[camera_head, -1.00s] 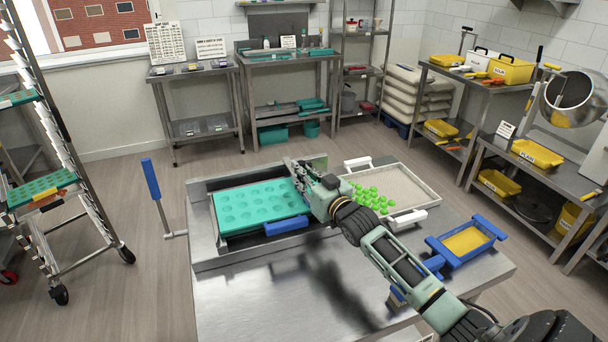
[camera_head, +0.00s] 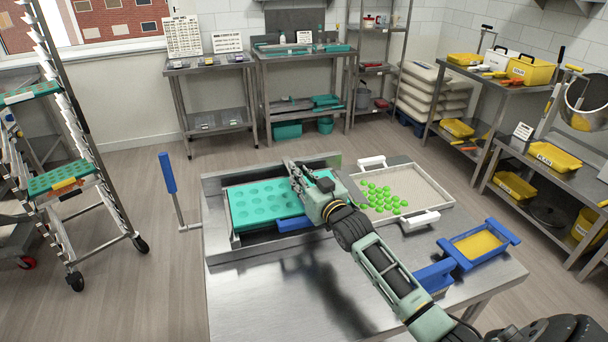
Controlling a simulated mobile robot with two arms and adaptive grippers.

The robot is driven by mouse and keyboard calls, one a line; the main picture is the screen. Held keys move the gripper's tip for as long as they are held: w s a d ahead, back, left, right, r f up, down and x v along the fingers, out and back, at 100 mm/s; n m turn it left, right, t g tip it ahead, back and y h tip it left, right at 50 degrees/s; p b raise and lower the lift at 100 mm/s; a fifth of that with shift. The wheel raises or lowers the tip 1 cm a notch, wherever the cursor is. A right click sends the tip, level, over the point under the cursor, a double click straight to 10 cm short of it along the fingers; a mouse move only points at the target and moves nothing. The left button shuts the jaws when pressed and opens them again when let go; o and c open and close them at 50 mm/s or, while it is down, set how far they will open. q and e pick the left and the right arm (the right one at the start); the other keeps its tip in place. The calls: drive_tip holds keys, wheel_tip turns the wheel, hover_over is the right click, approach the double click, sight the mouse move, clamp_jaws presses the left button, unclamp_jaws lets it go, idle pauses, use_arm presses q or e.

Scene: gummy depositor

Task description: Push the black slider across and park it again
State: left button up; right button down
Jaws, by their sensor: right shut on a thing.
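My right gripper (camera_head: 294,172) reaches in from the lower right over the back right part of the teal mould tray (camera_head: 258,205). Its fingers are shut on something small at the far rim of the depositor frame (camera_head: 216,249). I take it to be the black slider, but the fingers and wrist hide it and I cannot make out its shape. The teal tray with rows of round cavities lies in the frame. My left gripper is not in view.
A white-handled tray (camera_head: 430,187) with green gummies (camera_head: 380,196) stands right of the frame. A blue holder with yellow content (camera_head: 478,244) is at the table's right edge. A blue-handled lever (camera_head: 168,173) stands at the left. The front steel tabletop (camera_head: 270,300) is clear.

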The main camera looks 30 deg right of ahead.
drive_tip(key=c, duration=1.6)
unclamp_jaws()
drive_tip(key=s, duration=1.2)
drive_tip(key=shift+a, duration=0.2)
